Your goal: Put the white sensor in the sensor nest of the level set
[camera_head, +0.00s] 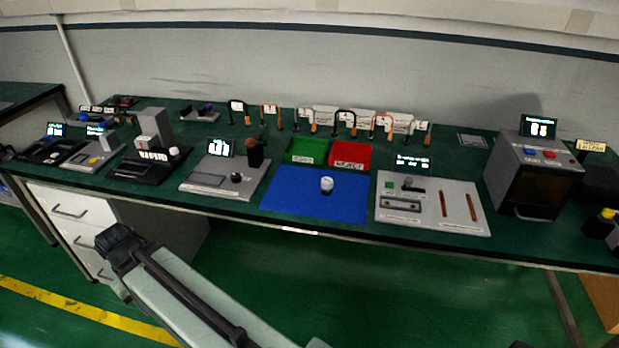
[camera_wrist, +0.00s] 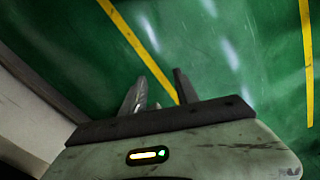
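A small white round piece with a dark band (camera_head: 327,186) stands on the blue mat (camera_head: 290,205); it may be the white sensor, but its label is too small to read. A small white piece (camera_head: 174,152) also sits on the dark station with white lettering (camera_head: 130,172) at the left. I cannot tell which station is the level set, and I cannot make out the sensor nest. My gripper (camera_wrist: 160,80) shows in the wrist view with its two fingers apart and only floor between them. It is empty and away from the bench's objects.
A green bin (camera_head: 306,151) and a red bin (camera_head: 350,156) stand behind the mat. A grey panel station (camera_head: 430,215) and an oven-like box (camera_head: 535,180) are at right. A grey station (camera_head: 205,180) lies left of the mat. The floor in front is clear.

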